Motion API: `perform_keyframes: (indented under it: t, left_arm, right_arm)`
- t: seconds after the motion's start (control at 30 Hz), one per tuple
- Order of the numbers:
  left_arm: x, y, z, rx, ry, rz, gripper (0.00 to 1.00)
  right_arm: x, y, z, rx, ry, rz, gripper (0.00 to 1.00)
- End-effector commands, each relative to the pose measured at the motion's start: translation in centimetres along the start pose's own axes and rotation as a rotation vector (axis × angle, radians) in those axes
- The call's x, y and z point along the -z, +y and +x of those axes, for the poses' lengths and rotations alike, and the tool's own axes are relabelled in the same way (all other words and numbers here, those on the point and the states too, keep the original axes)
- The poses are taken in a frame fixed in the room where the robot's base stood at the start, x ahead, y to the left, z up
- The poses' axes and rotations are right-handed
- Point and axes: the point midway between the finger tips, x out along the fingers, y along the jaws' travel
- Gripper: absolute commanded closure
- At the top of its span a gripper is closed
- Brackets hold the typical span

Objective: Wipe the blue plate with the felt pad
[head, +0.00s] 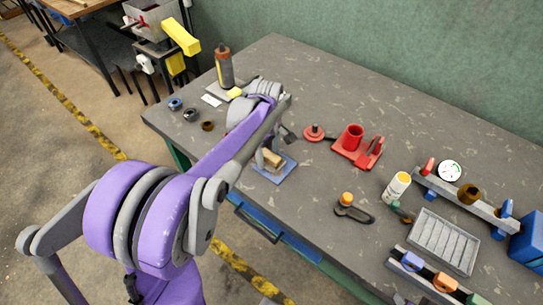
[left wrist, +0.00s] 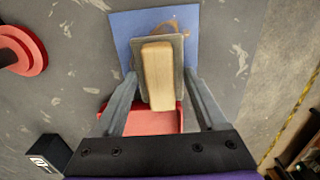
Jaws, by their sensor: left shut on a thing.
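The blue plate (head: 287,167) lies flat on the grey table near its front edge. It also shows in the left wrist view (left wrist: 128,35), with a brown smear (left wrist: 178,25) on it. The felt pad (left wrist: 158,75) is a thin grey square with a tan wooden block as its handle; in the head view its tan block (head: 272,157) is over the plate. My left gripper (left wrist: 163,88) is shut on the pad, one finger on each side. The pad seems to be on or just above the plate; I cannot tell if it touches. My right gripper is not in view.
A red tray (left wrist: 150,122) lies beside the plate, partly behind my fingers. A red disc (head: 314,133) and a red holder with a cup (head: 353,137) stand right of it. A dark bottle (head: 224,67) stands at the back left. Bare table lies right of the plate.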

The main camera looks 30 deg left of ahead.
Motion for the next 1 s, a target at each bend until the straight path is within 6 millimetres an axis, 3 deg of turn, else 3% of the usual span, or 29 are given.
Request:
perform_keyframes:
  t: [0.03, 0.17, 0.5, 1.0]
  left_arm:
    - [1.0, -0.1, 0.0, -0.002, 0.022, -0.008, 1.0]
    - [0.6, 0.0, 0.0, -0.004, 0.023, -0.007, 1.0]
    - [-2.5, 0.0, 0.0, -0.002, 0.018, -0.005, 1.0]
    - [-5.7, 0.0, 0.3, 0.0, 0.014, -0.002, 1.0]
  right_arm:
    - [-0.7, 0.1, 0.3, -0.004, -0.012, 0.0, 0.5]
    - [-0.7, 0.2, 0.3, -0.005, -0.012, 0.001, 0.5]
    - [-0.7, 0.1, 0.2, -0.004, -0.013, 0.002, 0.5]
    - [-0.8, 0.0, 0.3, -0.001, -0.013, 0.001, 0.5]
